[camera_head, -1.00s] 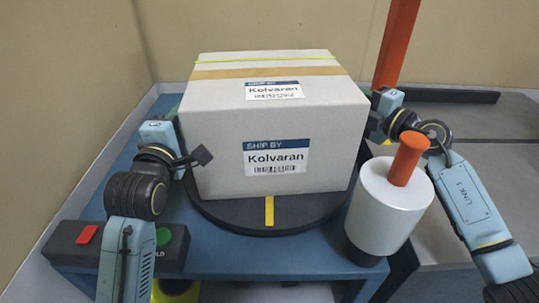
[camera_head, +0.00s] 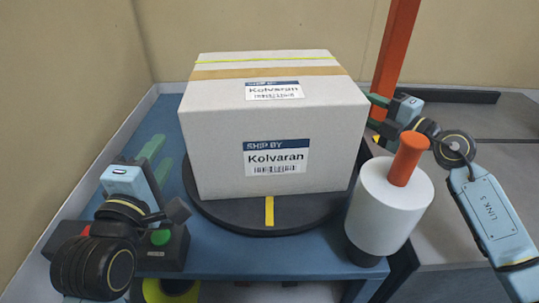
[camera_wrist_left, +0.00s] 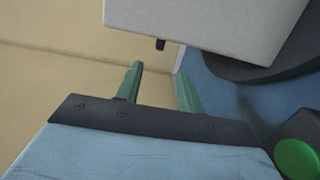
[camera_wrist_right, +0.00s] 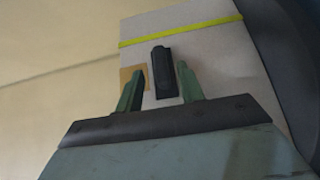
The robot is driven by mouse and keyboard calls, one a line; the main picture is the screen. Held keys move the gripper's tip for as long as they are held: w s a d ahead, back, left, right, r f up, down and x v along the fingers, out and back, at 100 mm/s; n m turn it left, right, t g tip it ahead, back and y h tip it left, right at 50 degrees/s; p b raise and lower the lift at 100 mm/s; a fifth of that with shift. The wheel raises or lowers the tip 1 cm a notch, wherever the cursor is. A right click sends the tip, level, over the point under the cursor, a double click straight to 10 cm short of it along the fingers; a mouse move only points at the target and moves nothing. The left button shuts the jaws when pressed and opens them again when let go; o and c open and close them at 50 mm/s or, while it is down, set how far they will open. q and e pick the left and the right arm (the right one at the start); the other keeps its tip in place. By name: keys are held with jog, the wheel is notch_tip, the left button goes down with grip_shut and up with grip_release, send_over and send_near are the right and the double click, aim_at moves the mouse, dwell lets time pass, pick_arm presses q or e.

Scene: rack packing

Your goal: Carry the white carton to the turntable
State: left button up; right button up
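The white carton (camera_head: 215,145), with "Kolvaran" labels, tan tape and a yellow-green strap, sits upright on the dark round turntable (camera_head: 230,218). My left gripper (camera_head: 156,152) is open and empty, apart from the carton's left side; the carton also shows in the left wrist view (camera_wrist_left: 220,25). My right gripper (camera_head: 376,118) is beside the carton's right side and mostly edge-on. In the right wrist view its fingers (camera_wrist_right: 158,85) are spread apart, with a dark handle (camera_wrist_right: 162,72) on the carton's side (camera_wrist_right: 215,60) ahead between them.
A white cylinder with an orange top (camera_head: 388,205) stands right of the turntable. A box with red and green buttons (camera_head: 165,250) is at the blue table's front left. An orange post (camera_head: 397,50) rises behind. A grey surface (camera_head: 470,215) lies to the right.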

jog(key=v, duration=0.8)
